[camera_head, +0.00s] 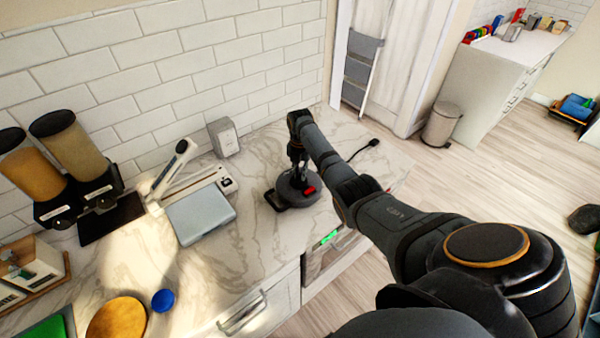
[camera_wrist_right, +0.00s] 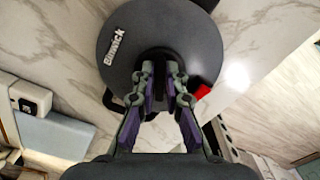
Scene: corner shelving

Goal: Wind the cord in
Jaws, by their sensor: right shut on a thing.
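A dark round cord reel (camera_head: 285,188) with a red part on its side lies on the marble counter, and its flat top with white lettering shows in the right wrist view (camera_wrist_right: 128,68). A short black cord (camera_head: 358,153) runs out behind my right arm and ends in a plug (camera_head: 373,143) on the counter. My right gripper (camera_head: 297,172) points down over the reel. Its fingers (camera_wrist_right: 163,72) are closed around a dark knob (camera_wrist_right: 160,55) on the reel's top. My arm hides part of the cord. My left gripper is out of view.
A grey-lidded device (camera_head: 201,213), a white lever tool (camera_head: 178,170) and a small white box (camera_head: 224,138) stand left of the reel. Two dispensers (camera_head: 72,150) are farther left. A blue lid (camera_head: 162,300) and a round board (camera_head: 117,318) lie near the front.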

